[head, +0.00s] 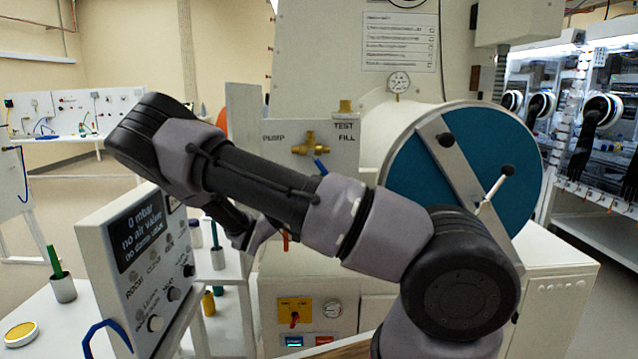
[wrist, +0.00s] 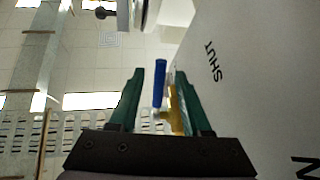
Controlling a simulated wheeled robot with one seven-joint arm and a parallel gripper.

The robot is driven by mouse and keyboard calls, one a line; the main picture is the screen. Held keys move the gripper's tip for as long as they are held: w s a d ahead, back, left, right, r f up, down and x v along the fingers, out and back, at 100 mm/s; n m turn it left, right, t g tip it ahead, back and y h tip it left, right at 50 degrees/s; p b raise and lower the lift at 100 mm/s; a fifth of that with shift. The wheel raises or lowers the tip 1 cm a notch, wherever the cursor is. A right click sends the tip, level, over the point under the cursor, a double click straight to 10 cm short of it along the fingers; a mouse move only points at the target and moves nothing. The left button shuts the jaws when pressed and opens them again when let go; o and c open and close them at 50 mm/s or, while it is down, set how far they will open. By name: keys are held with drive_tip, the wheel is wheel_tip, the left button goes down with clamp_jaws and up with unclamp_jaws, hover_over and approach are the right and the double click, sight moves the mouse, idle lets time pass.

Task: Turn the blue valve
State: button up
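In the head view, a brass valve (head: 311,144) with a blue lever (head: 320,165) sits on a white panel lettered PUMP, TEST and FILL. My forearm covers the space just below it. In the wrist view, a blue handle (wrist: 160,84) on a brass fitting (wrist: 174,108) shows between the two green fingers of my gripper (wrist: 160,74). The fingers stand apart, with a gap left of the handle. The right finger is close to the brass; I cannot tell whether it touches. In the head view my fingers are not clearly visible behind my arm.
A white panel marked SHUT (wrist: 213,62) stands close on the right in the wrist view. In the head view, a control box (head: 140,265) stands at the left, and a round teal hatch (head: 405,165) with a bar across it is right of the valve.

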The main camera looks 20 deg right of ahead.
drive_tip(key=shift+a, duration=0.1)
drive_tip(key=v, duration=1)
drive_tip(key=shift+a+f, duration=0.25)
drive_tip(key=shift+a, duration=0.05)
